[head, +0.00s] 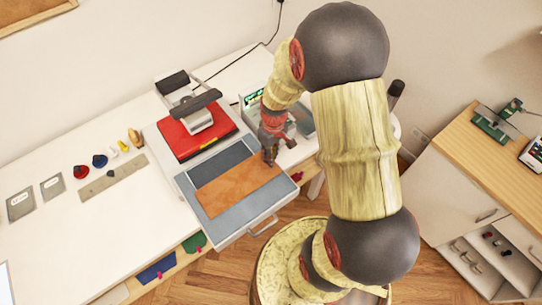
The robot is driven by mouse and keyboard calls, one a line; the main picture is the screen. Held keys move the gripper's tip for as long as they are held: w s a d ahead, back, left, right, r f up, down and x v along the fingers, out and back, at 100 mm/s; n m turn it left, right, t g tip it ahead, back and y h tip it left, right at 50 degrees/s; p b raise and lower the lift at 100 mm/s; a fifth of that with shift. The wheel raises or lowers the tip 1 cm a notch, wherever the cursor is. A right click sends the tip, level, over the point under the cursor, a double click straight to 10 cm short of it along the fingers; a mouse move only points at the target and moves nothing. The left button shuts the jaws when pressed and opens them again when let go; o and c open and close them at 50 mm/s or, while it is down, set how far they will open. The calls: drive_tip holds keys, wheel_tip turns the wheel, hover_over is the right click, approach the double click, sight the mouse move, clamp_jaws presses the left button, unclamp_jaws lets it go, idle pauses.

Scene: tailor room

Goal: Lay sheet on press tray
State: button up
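A brown-orange sheet (232,188) lies over the grey-blue press tray (240,212), which is pulled out in front of the red press (196,137). The sheet looks flat and sits at a slight slant, with tray surface bare behind it and in front of it. My gripper (270,160) points down at the sheet's far right corner. Its fingertips are small and dark here, and I cannot tell whether they are closed on the sheet or only touching or above it.
The white table has a metal ruler (112,178), red and blue knob-like items (99,161) and grey plates (20,204) at left. A device with a green display (253,97) stands behind my gripper. The tray handle (265,225) sticks out over the floor.

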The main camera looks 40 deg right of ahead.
drive_tip(key=o, duration=0.4)
drive_tip(key=s+a+r+t, duration=0.1)
drive_tip(key=a+r, duration=0.2)
drive_tip(key=r, duration=1)
drive_tip(key=s+a+r+t, duration=0.2)
drive_tip(key=a+r, duration=0.1)
drive_tip(key=r, duration=0.9)
drive_tip(key=s+a+r+m+t, duration=0.2)
drive_tip(key=s+a+r, duration=0.4)
drive_tip(key=s+r, duration=0.2)
drive_tip(key=shift+s+r+t+h+p, duration=0.15)
drive_tip(key=shift+s+t+h+p, duration=0.2)
drive_tip(key=shift+s, duration=0.3)
